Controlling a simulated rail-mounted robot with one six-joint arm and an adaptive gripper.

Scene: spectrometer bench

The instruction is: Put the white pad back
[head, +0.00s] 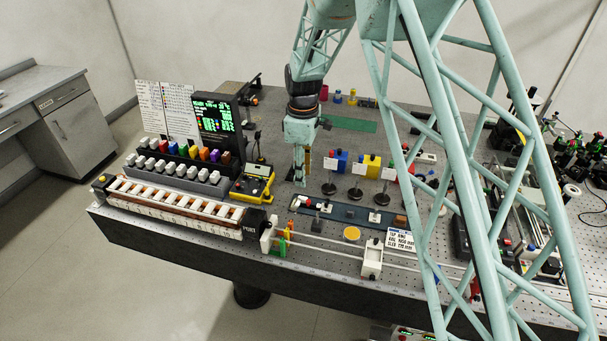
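My gripper (301,178) points down over the middle of the bench, behind a dark blue tray (345,212). Its fingers look narrow from here; I cannot tell whether they are open or shut or hold anything. I cannot tell for sure which thing is the white pad. Small white pieces lie on the tray, one near its left end (295,203) and one right of its middle (374,216).
Blue block (340,158) and yellow block (371,164) stand behind the cards. A yellow meter (252,184) and a long white-slotted rack (170,204) lie left. My lattice frame hides part of the right side.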

